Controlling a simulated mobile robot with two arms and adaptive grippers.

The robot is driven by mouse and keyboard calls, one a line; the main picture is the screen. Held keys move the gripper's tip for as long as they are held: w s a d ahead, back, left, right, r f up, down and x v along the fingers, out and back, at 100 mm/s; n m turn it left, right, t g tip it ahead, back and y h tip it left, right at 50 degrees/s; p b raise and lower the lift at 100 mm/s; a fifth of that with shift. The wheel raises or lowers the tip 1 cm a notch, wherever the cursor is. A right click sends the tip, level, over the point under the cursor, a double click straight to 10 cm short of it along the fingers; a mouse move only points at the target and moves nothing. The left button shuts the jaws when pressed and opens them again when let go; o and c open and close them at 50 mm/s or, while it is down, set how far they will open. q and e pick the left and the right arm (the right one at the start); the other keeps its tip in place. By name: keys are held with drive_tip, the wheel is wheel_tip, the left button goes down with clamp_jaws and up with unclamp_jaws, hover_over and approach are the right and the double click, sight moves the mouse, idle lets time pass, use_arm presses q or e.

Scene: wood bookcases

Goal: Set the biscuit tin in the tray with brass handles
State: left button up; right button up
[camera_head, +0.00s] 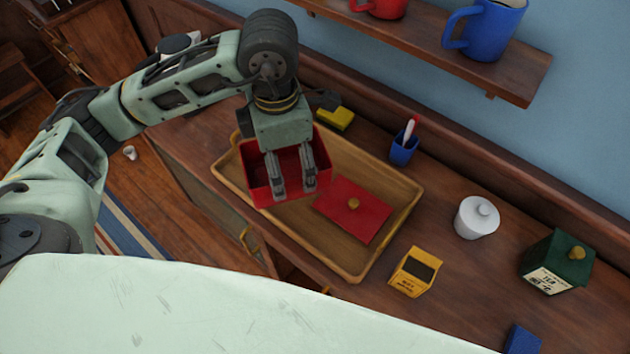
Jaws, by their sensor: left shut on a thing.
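The biscuit tin (258,173) looks like an open red box in the head view. My left gripper (294,188) is shut on it, with the fingers pointing down at its near side. The tin is over the left part of the wooden tray (365,168); I cannot tell whether it touches the tray floor. A flat red lid (352,208) with a brass knob lies in the tray, just right of the tin. My right gripper is not in view.
A yellow box (414,272), a white lidded pot (477,217) and a green box (556,262) stand right of the tray. A blue cup (404,148) with a pen and a yellow block (335,118) are behind it. A shelf (440,50) with mugs is above.

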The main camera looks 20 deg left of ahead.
use_arm(q)
drive_tip(key=n, duration=0.6)
drive_tip(key=shift+w+d, duration=0.1)
drive_tip(key=shift+w, duration=0.2)
drive_tip(key=n, duration=0.6)
drive_tip(key=shift+w+f, duration=0.2)
drive_tip(key=n, duration=0.6)
drive_tip(key=shift+w+d+f, duration=0.1)
drive_tip(key=shift+w, duration=0.1)
drive_tip(key=n, duration=0.6)
drive_tip(key=shift+w+f+n+p, duration=0.15)
drive_tip(key=shift+w+n+p, duration=0.05)
drive_tip(key=shift+n+p, duration=0.15)
drive_tip(key=w+a+f+p, duration=0.1)
drive_tip(key=w+a+f, duration=0.1)
drive_tip(key=w+f, duration=0.1)
drive_tip(key=w+a+f+p, duration=0.2)
drive_tip(key=w+f, duration=0.1)
drive_tip(key=f, duration=0.1)
drive_tip(key=w+a+f+p, duration=0.1)
drive_tip(key=w+a+f, duration=0.2)
drive_tip(key=shift+w+f, duration=0.15)
drive_tip(key=shift+f, duration=0.4)
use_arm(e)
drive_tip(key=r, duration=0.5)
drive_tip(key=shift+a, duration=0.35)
